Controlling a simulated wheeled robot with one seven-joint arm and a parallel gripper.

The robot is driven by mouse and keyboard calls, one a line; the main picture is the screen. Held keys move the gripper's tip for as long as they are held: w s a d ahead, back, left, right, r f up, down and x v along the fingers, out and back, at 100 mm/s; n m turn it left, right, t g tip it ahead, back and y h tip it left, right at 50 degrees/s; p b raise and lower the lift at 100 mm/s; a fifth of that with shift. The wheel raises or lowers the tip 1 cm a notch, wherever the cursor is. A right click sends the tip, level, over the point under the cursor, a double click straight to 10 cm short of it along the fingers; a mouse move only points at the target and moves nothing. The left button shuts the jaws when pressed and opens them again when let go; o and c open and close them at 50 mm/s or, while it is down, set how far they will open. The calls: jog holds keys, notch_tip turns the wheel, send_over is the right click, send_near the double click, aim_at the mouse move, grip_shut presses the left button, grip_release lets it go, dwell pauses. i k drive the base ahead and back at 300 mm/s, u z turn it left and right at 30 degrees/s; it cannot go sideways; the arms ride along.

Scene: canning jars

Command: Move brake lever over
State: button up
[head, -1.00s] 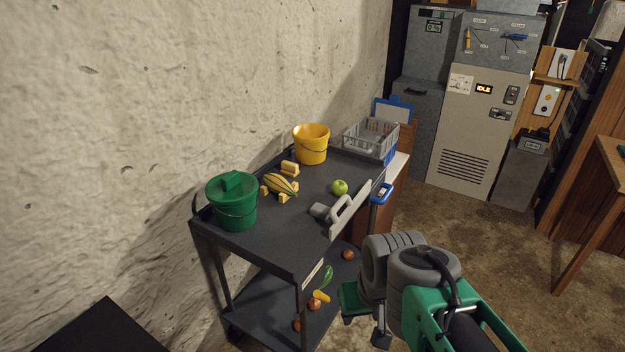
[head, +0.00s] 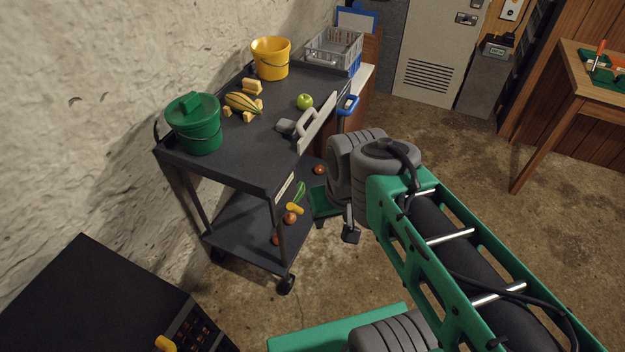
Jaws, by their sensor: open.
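I cannot make out with certainty which part is the brake lever. A small yellow-orange grip (head: 165,343) shows at the bottom edge by a dark box, in the head view. A blue handle (head: 348,105) is at the right end of the black cart (head: 225,172). A light grey piece with a loop handle (head: 313,125) stands at the cart's front edge. My gripper (head: 350,232) is only partly in view, a small dark end beyond my grey wrist joints, over the floor in front of the cart. It is open, and I see nothing held.
The cart carries a green lidded bucket (head: 194,128), yellow bucket (head: 270,59), green apple (head: 304,101), striped squash (head: 240,102) and grey crate (head: 333,48). Its lower shelf holds produce. A dark box (head: 95,300) stands lower left. A wooden table (head: 575,75) stands right. Floor between is clear.

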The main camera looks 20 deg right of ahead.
aim_at(290, 206)
jog(key=u, duration=2.95)
jog(key=k, duration=0.15)
jog(key=z, duration=0.9)
jog(key=i, duration=0.45)
jog(key=z, duration=0.05)
